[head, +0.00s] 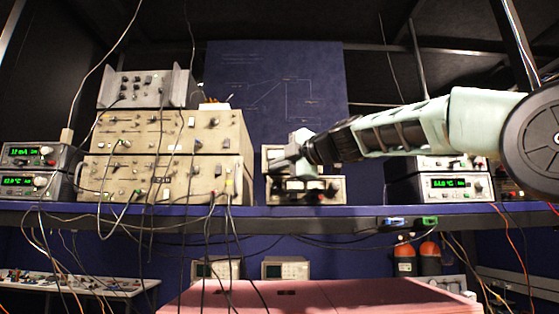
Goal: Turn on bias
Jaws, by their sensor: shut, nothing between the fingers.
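No label reading bias is legible, so I cannot tell which control is the bias switch. My arm reaches in from the right, and my gripper (280,165) is at its left end, shut and empty. It is in front of a small beige instrument (328,188) in the middle of the shelf and hides much of its face. I cannot tell whether the fingers touch it. Units with lit green displays stand at the left, an upper one (30,154) and a lower one (32,183). Another lit unit (452,187) stands at the right, below a partly hidden unit.
Two large stacked beige instruments (150,180) with a grey box (145,88) on top stand left of my gripper. Cables hang over the front of the shelf (350,218). A pink foam block (320,297) lies below. A dark blue panel (270,75) stands behind.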

